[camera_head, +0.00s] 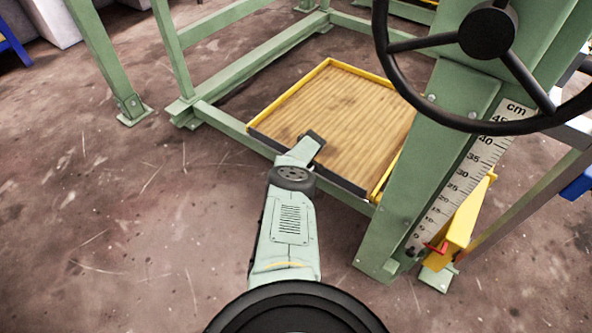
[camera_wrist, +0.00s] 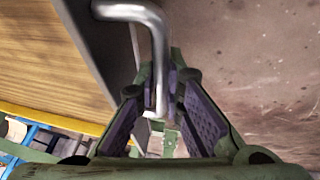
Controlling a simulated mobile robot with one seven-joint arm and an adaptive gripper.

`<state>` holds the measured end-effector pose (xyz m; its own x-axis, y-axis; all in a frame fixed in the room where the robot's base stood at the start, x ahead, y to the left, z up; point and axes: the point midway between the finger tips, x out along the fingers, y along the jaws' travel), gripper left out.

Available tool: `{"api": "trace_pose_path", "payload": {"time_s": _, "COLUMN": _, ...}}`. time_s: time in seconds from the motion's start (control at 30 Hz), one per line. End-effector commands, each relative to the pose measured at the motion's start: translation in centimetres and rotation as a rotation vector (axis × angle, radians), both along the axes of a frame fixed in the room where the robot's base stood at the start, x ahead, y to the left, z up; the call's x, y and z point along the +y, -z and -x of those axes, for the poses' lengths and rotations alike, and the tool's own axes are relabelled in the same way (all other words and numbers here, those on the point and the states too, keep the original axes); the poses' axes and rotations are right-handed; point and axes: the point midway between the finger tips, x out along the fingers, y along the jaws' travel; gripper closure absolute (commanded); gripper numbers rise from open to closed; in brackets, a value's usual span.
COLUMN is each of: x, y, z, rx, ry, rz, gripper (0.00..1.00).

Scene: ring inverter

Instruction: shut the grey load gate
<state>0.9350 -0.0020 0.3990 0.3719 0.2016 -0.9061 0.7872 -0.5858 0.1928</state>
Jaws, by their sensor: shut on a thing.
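The grey load gate (camera_head: 345,183) shows in the head view as a dark strip along the near edge of the wooden platform. Its open or shut position is hard to tell. In the wrist view the grey panel (camera_wrist: 108,62) runs along the platform, with a bent silver handle (camera_wrist: 157,50) in front of it. My gripper (camera_head: 312,141) reaches the gate's middle. In the wrist view my gripper (camera_wrist: 166,95) is shut on the handle, which lies between the purple finger pads. The handle is hidden in the head view.
The wooden platform (camera_head: 340,110) has yellow rims and sits inside a green frame (camera_head: 225,125). A black handwheel (camera_head: 488,35) and a green post with a cm scale (camera_head: 465,175) stand at the right. The floor (camera_head: 120,230) at the left is clear.

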Motion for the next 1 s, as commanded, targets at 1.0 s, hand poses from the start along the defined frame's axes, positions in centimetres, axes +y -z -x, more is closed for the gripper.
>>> {"api": "trace_pose_path", "payload": {"time_s": 1.0, "x": -0.10, "y": -0.26, "z": -0.08, "rx": 0.018, "ry": 0.001, "rz": -0.012, "gripper": 0.82}}
